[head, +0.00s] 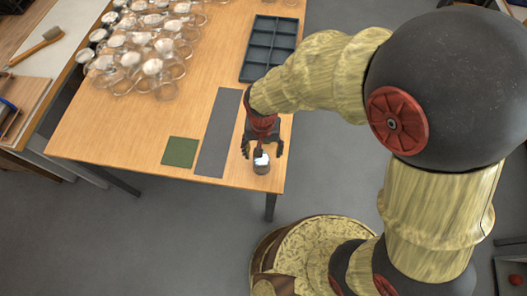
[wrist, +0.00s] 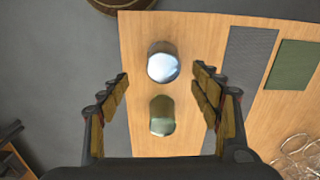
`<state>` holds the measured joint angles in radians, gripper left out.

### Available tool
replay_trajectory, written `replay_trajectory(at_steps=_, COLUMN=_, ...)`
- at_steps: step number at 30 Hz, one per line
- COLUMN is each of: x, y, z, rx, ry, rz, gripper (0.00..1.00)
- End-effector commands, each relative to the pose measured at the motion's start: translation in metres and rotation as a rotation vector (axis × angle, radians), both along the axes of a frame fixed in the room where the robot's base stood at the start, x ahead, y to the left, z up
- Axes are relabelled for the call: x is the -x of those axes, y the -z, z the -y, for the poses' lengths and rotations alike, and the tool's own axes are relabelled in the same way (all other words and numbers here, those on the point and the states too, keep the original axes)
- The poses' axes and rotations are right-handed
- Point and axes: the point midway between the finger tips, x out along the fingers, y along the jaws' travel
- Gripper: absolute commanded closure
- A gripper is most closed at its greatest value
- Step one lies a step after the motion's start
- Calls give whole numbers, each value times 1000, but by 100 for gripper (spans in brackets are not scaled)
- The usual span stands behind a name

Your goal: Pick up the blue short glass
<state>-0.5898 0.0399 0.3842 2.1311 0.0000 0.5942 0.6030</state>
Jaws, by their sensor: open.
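A short round vessel with a pale, shiny bluish-white top and grey sides (wrist: 163,66) stands near the table edge. It also shows in the head view (head: 261,168). It looks like the blue short glass, though its blue is faint. A second short, greenish see-through vessel (wrist: 162,116) stands close behind it, farther from my base; my gripper seems to hide it in the head view. My gripper (head: 262,150) points down, open. In the wrist view its fingers (wrist: 161,74) spread left and right of the bluish vessel in the picture, with visible gaps; I see no contact.
A grey mat (head: 217,135) and a green square (head: 180,152) lie left of my gripper. A dark compartment tray (head: 269,48) and many crowded clear glasses (head: 140,55) stand farther back. The table's right and front edges are close; floor lies beyond.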

Motion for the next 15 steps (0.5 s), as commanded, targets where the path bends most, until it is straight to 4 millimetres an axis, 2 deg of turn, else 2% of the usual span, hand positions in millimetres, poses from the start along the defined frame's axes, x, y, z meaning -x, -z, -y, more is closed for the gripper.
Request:
replay_trajectory(at_steps=5, x=-2, y=3, z=-1, rx=-5, ry=43, rz=6, gripper=36)
replay_trajectory(at_steps=15, x=-2, y=32, z=-2, rx=-4, ry=46, rz=6, gripper=36)
